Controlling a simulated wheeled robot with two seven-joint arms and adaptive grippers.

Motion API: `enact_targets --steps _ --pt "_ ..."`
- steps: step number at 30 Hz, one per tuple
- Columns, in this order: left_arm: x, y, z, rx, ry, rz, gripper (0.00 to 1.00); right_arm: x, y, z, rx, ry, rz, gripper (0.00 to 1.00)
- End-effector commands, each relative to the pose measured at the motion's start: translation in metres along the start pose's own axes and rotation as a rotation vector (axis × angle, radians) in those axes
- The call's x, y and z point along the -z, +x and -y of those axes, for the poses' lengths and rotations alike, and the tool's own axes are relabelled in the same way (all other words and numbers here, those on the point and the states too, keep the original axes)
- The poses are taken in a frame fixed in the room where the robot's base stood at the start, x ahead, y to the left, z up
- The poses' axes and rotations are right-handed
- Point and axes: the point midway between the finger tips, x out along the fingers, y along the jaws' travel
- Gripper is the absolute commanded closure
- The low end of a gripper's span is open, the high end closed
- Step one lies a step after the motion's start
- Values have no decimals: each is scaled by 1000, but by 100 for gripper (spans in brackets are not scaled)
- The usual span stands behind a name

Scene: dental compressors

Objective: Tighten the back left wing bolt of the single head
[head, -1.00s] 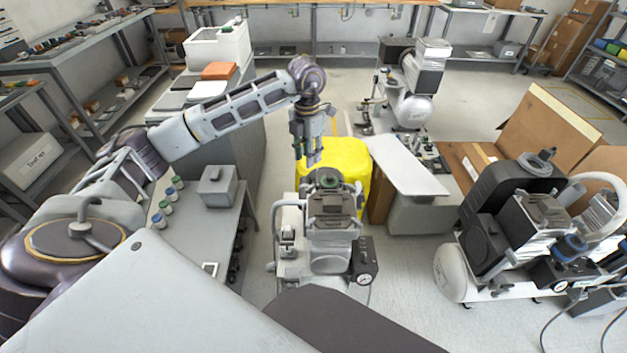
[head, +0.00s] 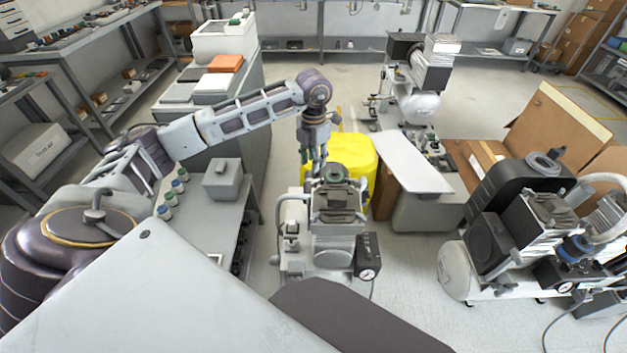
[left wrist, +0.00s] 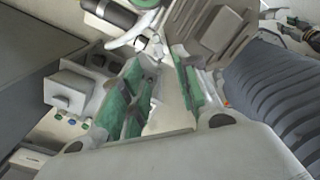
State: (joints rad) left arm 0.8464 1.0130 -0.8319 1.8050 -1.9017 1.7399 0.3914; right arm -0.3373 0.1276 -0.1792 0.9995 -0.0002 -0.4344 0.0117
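The single head compressor (head: 338,245) stands upright in the middle of the head view, with a finned grey head, a dark top and a gauge box at its right. My left gripper (head: 319,170) points down at the back left of its head, very close; I cannot tell whether it touches. In the left wrist view the green-padded fingers (left wrist: 165,82) stand apart, with the finned head (left wrist: 212,28) just beyond them. No wing bolt can be made out clearly; the back left one may be hidden by the fingers. My right gripper shows in neither view.
A yellow bin (head: 352,160) stands right behind the compressor. A grey bench (head: 205,225) with a grey box (head: 222,180) and small bottles is at its left. A larger compressor (head: 510,235) is at the right and another (head: 415,85) at the back. Floor between is clear.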

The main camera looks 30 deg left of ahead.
Motion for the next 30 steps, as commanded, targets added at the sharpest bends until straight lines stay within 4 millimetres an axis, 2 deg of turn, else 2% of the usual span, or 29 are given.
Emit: enact_targets --steps 12,18,24,30 --pt "1 57 0 1 1 -3 69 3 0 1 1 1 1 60" --pt "0 79 1 0 1 -1 69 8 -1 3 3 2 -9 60" --pt "0 91 0 0 0 0 69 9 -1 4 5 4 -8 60" --pt "0 93 0 0 1 1 69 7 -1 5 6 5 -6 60"
